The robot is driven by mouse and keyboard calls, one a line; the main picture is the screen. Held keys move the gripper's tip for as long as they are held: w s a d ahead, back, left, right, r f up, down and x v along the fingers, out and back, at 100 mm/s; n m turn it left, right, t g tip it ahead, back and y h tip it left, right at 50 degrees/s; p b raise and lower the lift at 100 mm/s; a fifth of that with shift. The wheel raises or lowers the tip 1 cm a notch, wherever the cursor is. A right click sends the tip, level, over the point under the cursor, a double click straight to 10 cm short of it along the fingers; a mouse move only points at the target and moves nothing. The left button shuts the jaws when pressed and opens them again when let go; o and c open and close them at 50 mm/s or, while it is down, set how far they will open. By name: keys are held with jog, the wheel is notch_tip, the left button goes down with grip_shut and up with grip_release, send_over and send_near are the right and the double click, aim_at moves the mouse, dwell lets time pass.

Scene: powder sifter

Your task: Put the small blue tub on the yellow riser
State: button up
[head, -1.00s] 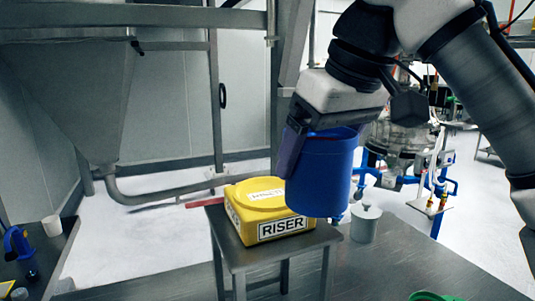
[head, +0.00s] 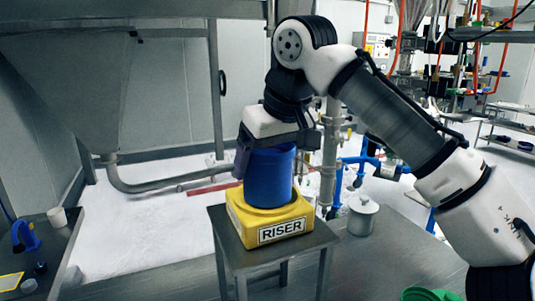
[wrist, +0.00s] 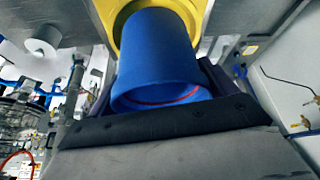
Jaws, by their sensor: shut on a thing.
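The riser stands on a small metal table (head: 240,256). A grey lidded pot (head: 362,215) stands to the right, and part of a green container (head: 430,294) shows at the bottom edge. A left bench holds a white cup (head: 57,217) and a blue item (head: 25,237).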

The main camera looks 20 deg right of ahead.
jog(key=shift+f, duration=0.15)
jog(key=shift+f, duration=0.1)
jog(key=o, duration=0.9)
jog(key=shift+r, duration=0.5)
jog(key=p+v, duration=0.3)
jog(key=v, duration=0.8)
jog(key=shift+s+r, duration=0.15)
jog(key=shift+s, duration=0.05)
jog(key=shift+d, duration=0.1)
